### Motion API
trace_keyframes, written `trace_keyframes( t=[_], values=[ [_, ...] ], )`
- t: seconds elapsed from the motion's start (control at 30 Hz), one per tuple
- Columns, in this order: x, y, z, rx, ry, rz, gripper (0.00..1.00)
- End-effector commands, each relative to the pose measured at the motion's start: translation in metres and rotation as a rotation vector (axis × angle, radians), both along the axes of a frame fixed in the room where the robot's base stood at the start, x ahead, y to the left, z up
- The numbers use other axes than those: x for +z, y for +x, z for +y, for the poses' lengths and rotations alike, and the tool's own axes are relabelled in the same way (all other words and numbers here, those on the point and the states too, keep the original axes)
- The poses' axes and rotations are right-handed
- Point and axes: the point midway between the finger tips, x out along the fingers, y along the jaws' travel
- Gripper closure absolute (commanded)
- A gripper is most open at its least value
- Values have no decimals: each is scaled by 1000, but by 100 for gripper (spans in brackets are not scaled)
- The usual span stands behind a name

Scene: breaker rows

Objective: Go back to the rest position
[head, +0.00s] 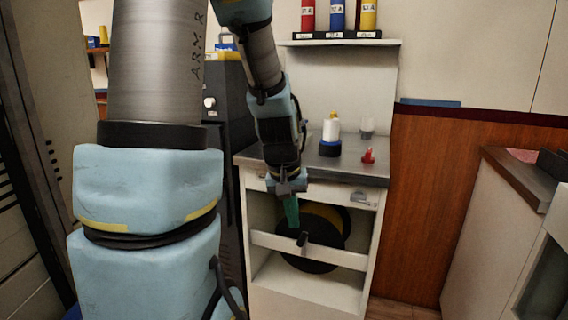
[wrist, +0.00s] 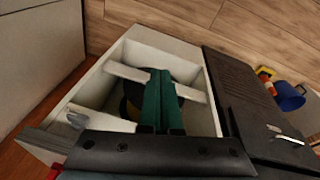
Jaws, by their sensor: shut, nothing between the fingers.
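My gripper (head: 291,222) points downward in front of the white cabinet (head: 330,292), just below its counter edge. Its green fingers are together, with nothing seen between them. In the wrist view the two fingers (wrist: 161,80) lie side by side over the open cabinet front (wrist: 95,95). A white crossbar (head: 335,256) with a dark handle runs across that opening. Behind it is a large round black item (head: 305,266) with a yellow part (head: 328,214). In the head view the gripper partly covers the opening; I cannot tell whether the fingertips touch anything.
On the counter (head: 350,168) stand a white bottle with a blue base (head: 330,135), a small red item (head: 368,156) and a grey cup (head: 367,128). Red, blue and yellow cylinders (head: 338,14) stand on the shelf above. A dark cabinet (head: 228,110) is left; a side counter (head: 520,175) is right.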

Motion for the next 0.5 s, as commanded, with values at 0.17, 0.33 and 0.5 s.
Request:
trace_keyframes(
  t=[0.17,0.33,0.5],
  values=[
    [-2,-41,66,35,86,21,100],
    [21,-60,89,44,118,34,100],
    [55,-60,89,44,117,34,100]
  ],
)
